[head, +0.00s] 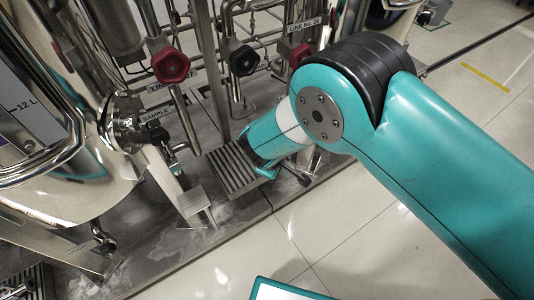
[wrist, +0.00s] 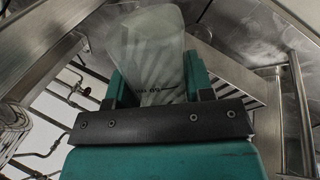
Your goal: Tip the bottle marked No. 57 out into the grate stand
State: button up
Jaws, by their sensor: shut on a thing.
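A translucent, pale bottle (wrist: 150,45) stands out between the two teal fingers of my gripper (wrist: 156,82) in the wrist view. My gripper is shut on it. Small dark marking shows low on the bottle, partly hidden by the gripper and too unclear to read in full. The grate stand (head: 229,170), with its parallel metal slats, lies beside my gripper (head: 262,170) in the head view. Slats of it show behind the bottle in the wrist view (wrist: 228,68). The bottle cannot be made out in the head view, so its tilt over the grate is unclear.
Red valve knobs (head: 168,67) and pipes stand behind the grate. A shiny steel vessel (head: 60,180) and a sample tap (head: 160,140) are at the left. The pale tiled floor (head: 330,235) in front of the skid is mostly clear.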

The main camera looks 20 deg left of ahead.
jog(key=shift+d+y+p, duration=0.1)
jog(key=shift+y+p, duration=0.25)
jog(key=shift+y, duration=0.65)
